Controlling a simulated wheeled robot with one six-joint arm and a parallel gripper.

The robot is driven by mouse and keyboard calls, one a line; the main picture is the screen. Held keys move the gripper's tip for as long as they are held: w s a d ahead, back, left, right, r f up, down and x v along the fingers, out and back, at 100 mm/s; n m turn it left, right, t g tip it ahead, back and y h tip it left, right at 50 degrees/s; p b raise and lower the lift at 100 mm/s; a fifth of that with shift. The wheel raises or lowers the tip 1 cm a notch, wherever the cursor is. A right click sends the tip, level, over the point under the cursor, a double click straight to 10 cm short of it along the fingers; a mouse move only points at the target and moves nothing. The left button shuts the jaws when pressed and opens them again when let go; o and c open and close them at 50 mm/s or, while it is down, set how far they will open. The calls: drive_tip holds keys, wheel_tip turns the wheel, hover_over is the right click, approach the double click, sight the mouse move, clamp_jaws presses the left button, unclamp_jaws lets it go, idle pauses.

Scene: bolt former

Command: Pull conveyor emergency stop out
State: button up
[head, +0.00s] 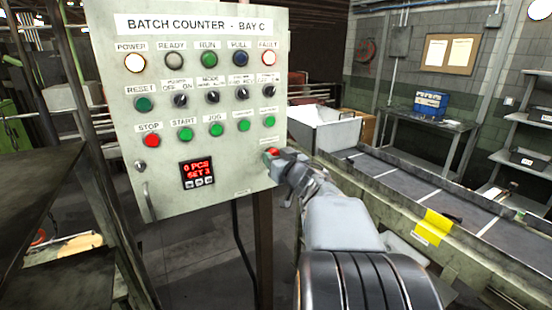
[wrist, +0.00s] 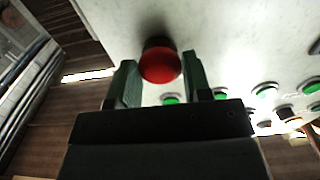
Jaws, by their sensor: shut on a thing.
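A red mushroom-shaped emergency stop button (wrist: 161,62) sits on the light panel in the wrist view. My gripper (wrist: 160,75) has one finger on each side of it and is shut on it. In the head view the red button (head: 271,152) shows at the lower right edge of the batch counter panel (head: 222,190), with my gripper (head: 281,160) right against it and partly covering it. Whether the button is pushed in or out I cannot tell.
The panel carries lamps, switches, green buttons and a separate red stop button (head: 152,140). A display (head: 197,172) reads 0 PCS, SET 3. A conveyor (head: 420,185) with a yellow mark runs to the right of my arm. A dark table (head: 50,190) stands at the left.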

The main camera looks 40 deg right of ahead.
drive_tip(key=c, duration=0.7)
drive_tip(key=shift+s+p, duration=0.4)
drive_tip(key=o, duration=0.9)
drive_tip(key=shift+f, duration=0.1)
drive_tip(key=shift+c, duration=0.2)
drive_tip(key=o, duration=0.3)
drive_tip(key=shift+s, duration=0.15)
drive_tip(key=shift+o, duration=0.7)
drive_tip(key=s+a, duration=0.2)
drive_tip(key=s, duration=1.1)
drive_tip(key=shift+s+b, duration=0.25)
drive_tip(key=shift+b, duration=0.2)
